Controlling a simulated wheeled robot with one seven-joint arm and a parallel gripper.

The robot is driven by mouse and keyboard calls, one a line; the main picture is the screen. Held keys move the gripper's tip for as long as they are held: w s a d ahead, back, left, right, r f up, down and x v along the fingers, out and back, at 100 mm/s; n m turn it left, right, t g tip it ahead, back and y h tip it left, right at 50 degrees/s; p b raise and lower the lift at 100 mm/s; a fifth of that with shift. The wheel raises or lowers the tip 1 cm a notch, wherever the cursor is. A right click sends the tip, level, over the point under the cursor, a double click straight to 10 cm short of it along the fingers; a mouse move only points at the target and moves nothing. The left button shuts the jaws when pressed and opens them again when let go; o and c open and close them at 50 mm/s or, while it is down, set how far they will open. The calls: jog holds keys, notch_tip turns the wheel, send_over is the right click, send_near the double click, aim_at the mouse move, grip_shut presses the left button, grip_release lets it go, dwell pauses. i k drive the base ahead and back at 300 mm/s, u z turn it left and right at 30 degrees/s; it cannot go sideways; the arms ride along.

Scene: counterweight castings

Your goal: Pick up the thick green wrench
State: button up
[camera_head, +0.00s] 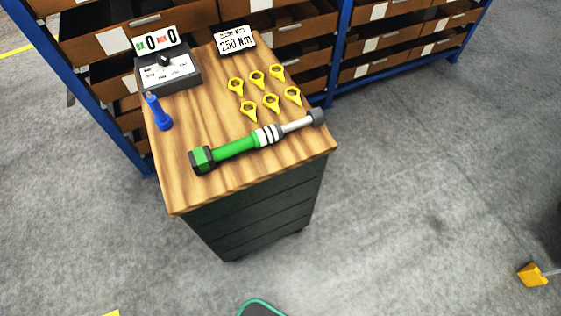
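The thick green wrench (237,148) lies flat across the front part of a wooden-topped cabinet. Its green and black block end points left, and its grey shaft with white bands runs up to a dark end at the right, close to the top's right edge. Nothing touches or covers it. I cannot make out my gripper in this view, so its place and state are not shown.
On the wooden top (183,193) stand a blue tool (158,114), a dark box with a display (168,72), a "250 Nm" sign (235,40) and several yellow tags (271,102). Shelves with bins (400,50) stand behind.

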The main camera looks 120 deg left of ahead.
aim_at(202, 160)
jog(key=z, duration=4.15)
jog(key=k, duration=1.55)
jog(key=z, duration=0.9)
jog(key=i, duration=1)
